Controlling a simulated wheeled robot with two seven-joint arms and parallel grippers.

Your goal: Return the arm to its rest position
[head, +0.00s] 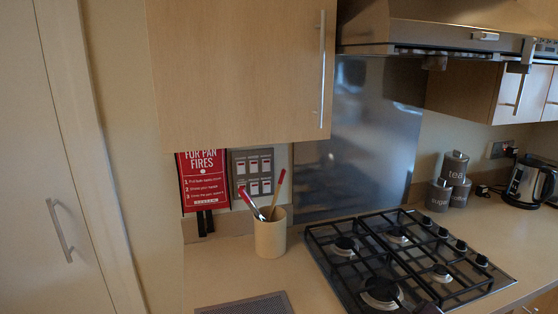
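Neither of my grippers shows in the head view, and no part of my arms can be made out. What they hold, if anything, is hidden from this view. The view looks over a kitchen counter (215,275) with a gas hob (395,260) set into it at the right. A small dark shape at the bottom edge, in front of the hob, is too cut off to identify.
A beige utensil pot (270,238) with red-handled tools stands left of the hob. A grey mat (245,305) lies at the front edge. Canisters (453,180) and a kettle (528,183) stand at the right. A wall cupboard (240,70) and extractor hood (440,28) hang above.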

